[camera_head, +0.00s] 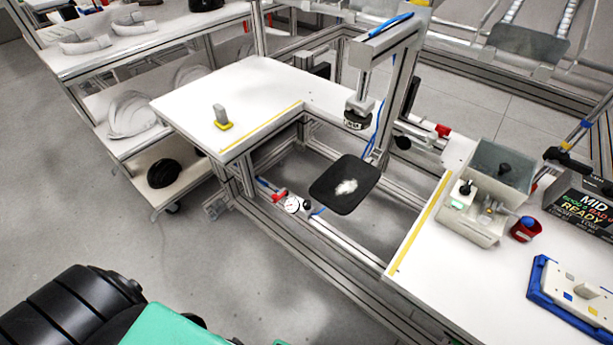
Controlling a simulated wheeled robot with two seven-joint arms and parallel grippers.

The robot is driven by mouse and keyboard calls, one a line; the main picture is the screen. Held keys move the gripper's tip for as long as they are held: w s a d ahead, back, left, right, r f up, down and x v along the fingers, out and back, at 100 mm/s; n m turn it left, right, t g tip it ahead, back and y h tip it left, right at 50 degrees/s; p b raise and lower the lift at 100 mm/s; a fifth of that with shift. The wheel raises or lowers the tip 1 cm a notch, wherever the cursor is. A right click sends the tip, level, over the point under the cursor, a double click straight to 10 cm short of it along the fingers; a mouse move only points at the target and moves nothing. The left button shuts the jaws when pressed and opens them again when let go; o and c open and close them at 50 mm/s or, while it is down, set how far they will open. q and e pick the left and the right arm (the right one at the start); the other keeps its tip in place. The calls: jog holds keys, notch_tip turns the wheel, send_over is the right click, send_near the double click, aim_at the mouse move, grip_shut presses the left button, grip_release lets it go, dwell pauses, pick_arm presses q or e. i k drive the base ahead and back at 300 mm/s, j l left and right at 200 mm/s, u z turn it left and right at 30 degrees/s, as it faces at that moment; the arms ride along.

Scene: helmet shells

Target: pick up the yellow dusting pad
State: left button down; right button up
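The yellow dusting pad (223,125) stands on the white table (262,82) at the left, near the table's front corner. Neither of my grippers shows in the head view. Only black and teal parts of my own body show at the bottom left.
A black plate with a white powdery patch (345,187) sits in the gap between the tables, below a press-like column (400,70). A shelf with helmet shells (131,115) stands at left.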

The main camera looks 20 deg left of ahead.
aim_at(222, 121)
jog(key=u, duration=1.35)
